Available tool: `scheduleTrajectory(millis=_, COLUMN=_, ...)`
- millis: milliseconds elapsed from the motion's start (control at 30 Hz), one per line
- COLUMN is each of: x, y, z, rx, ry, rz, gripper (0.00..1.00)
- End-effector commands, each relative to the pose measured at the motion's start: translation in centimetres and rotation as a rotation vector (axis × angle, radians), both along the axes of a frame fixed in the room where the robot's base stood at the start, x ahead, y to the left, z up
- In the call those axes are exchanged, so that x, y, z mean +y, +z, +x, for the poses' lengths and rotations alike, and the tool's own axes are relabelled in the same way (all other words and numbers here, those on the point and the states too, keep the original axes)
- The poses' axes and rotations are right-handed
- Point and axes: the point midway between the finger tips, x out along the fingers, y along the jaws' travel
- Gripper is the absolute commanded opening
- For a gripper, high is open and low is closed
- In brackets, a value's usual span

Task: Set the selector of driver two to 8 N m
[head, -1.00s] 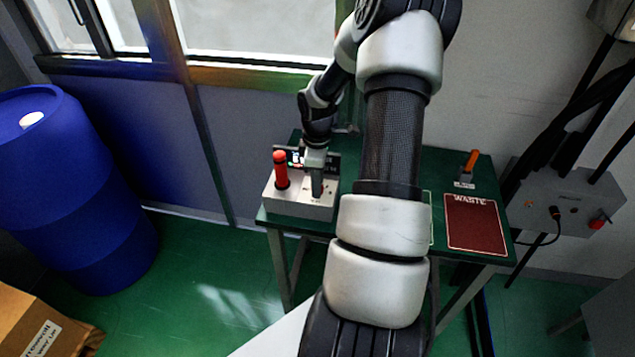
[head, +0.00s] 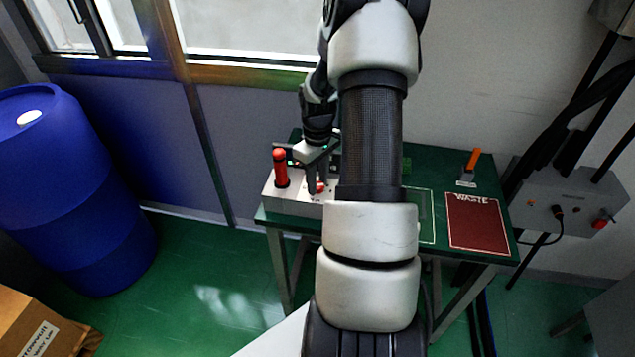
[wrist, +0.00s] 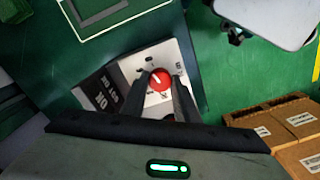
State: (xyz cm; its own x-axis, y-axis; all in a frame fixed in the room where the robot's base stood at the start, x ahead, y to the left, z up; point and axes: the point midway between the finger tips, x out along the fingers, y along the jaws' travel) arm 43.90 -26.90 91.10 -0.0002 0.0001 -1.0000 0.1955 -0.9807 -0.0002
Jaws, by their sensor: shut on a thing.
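A white selector box (head: 290,204) stands at the left end of the green bench. Its round red selector knob (wrist: 160,79) has a white pointer, with small marks printed around it that I cannot read. In the head view the knob (head: 320,187) is partly hidden by my gripper (head: 314,186). In the wrist view my gripper (wrist: 163,84) points at the box face with one finger on each side of the knob, shut on it. A red-handled tool (head: 281,168) stands upright at the left of the box. I cannot tell which driver number this is.
On the bench (head: 425,167), a dark red WASTE mat (head: 476,222) and an orange-handled tool (head: 472,160) are at the right. A grey control box (head: 570,200) with a cable is beyond. A blue drum (head: 75,190) and cardboard carton (head: 35,325) stand left.

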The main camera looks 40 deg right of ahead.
Motion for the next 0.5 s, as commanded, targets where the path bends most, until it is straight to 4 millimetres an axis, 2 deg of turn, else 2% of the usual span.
scheduleTrajectory(millis=200, x=-0.05, y=0.06, z=0.04, rx=-0.001, ry=-0.087, rz=-0.002, gripper=0.05)
scheduleTrajectory(millis=500, x=-0.03, y=0.11, z=0.05, rx=-0.001, ry=-0.124, rz=-0.001, gripper=0.05)
